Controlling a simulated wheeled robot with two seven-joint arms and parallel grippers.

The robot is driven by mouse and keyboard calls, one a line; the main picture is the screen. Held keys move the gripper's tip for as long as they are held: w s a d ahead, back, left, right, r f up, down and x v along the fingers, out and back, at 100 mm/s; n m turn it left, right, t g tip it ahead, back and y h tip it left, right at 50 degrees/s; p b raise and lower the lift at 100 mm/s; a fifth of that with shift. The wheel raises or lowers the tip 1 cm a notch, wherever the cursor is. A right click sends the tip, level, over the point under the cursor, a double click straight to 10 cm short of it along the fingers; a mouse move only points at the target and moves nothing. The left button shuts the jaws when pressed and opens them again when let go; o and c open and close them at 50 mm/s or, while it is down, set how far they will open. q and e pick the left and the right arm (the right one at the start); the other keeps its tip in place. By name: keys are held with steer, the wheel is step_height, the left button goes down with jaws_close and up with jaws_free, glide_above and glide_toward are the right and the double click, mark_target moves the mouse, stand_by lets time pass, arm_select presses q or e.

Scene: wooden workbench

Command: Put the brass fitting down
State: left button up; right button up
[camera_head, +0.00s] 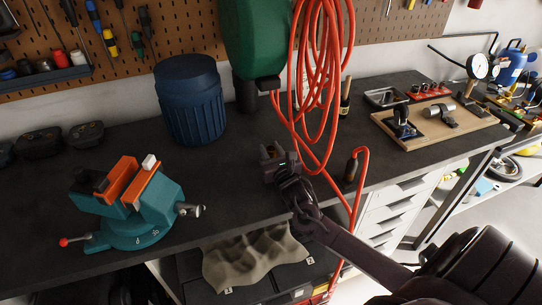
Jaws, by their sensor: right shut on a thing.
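My right gripper (273,154) is over the middle of the dark bench top, its arm coming in from the lower right. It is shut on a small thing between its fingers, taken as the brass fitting. The fitting is mostly hidden by the fingers, and its shape and colour cannot be made out. I cannot tell whether it touches the bench top. My left gripper is not in view.
A blue ribbed bin (191,108) and a teal vise (133,207) stand to the left. An orange hose (318,60) hangs close behind the right gripper. A wooden board (440,125) with metal parts lies at right. Dark bench between bin and gripper is clear.

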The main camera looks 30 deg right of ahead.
jaws_close()
steer(key=shift+r, duration=0.1)
